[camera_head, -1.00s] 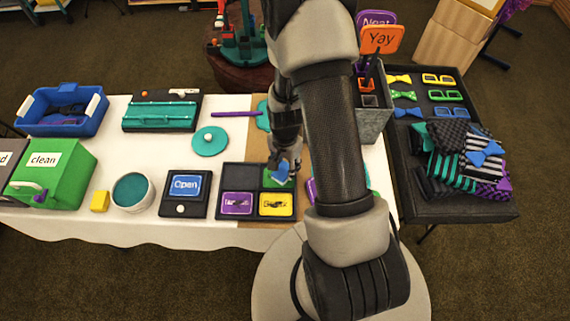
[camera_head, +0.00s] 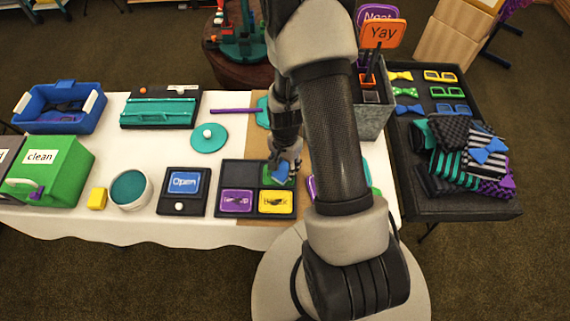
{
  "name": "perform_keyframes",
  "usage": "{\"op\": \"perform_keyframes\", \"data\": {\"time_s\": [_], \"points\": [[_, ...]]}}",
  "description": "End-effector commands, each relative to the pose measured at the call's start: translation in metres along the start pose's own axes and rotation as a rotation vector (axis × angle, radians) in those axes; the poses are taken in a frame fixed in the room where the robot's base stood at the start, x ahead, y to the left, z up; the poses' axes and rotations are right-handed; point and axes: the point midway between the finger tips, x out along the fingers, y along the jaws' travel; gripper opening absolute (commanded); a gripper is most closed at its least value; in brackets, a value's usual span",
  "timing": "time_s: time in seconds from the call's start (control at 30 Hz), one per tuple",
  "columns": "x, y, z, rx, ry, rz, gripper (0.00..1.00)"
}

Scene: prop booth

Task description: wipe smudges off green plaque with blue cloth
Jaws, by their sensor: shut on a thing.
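The green plaque (camera_head: 270,183) lies in the upper right compartment of a dark tray (camera_head: 238,173). My gripper (camera_head: 285,165) is above it, pointing down, shut on the blue cloth (camera_head: 279,174). The cloth is over the plaque and appears to touch it, though the exact contact is hard to tell. The gripper and cloth hide most of the plaque, so I cannot make out smudges on it. My arm covers the area right of the tray.
A purple plaque (camera_head: 237,201) and a yellow plaque (camera_head: 276,202) fill the tray's front compartments. An "Open" sign (camera_head: 183,183), a white tub (camera_head: 131,190) and a green "clean" box (camera_head: 58,172) stand to the left. A grey bin (camera_head: 372,120) stands behind right.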

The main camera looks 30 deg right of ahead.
Motion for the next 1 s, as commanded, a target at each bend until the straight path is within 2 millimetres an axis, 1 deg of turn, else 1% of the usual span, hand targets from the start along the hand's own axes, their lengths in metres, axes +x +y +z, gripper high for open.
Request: {"op": "perform_keyframes", "data": {"time_s": [0.17, 0.43, 0.67, 1.0], "points": [[-0.001, -0.005, 0.003, -0.002, 0.001, -0.001, 0.20], [-0.002, -0.023, 0.016, -0.002, 0.000, 0.000, 0.20], [-0.002, -0.029, 0.020, -0.001, 0.000, 0.000, 0.20], [0.001, -0.051, 0.035, -0.002, 0.000, 0.000, 0.20]]}}
